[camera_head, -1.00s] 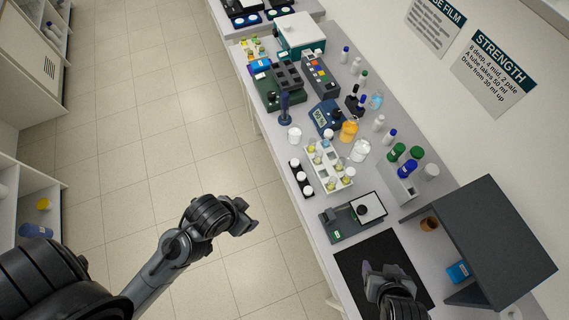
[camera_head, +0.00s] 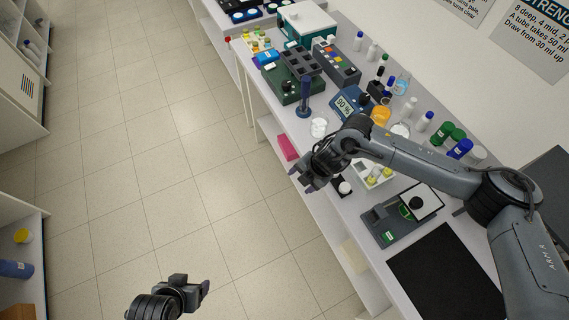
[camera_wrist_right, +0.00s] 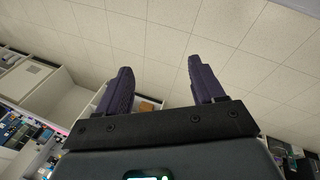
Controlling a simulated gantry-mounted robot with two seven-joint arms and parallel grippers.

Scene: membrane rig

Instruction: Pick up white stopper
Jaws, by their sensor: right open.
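A white stopper (camera_head: 344,187) shows at the near edge of the bench in the head view, on a small black holder. My right gripper and forearm hide most of that holder and any other stoppers on it. My right gripper (camera_head: 305,181) is just left of the stopper, over the bench's near edge. In the right wrist view its two fingers (camera_wrist_right: 158,85) are apart with nothing between them, and no stopper shows there. My left gripper (camera_head: 193,286) is low in the head view, over the floor and away from the bench; its jaw opening is unclear.
A white rack (camera_head: 374,178) with yellowish tubes stands behind my right wrist. A black device with a white plate (camera_head: 418,204) and a black mat (camera_head: 447,275) lie to the right. A clear beaker (camera_head: 319,127) and a blue upright tool (camera_head: 304,100) stand close by.

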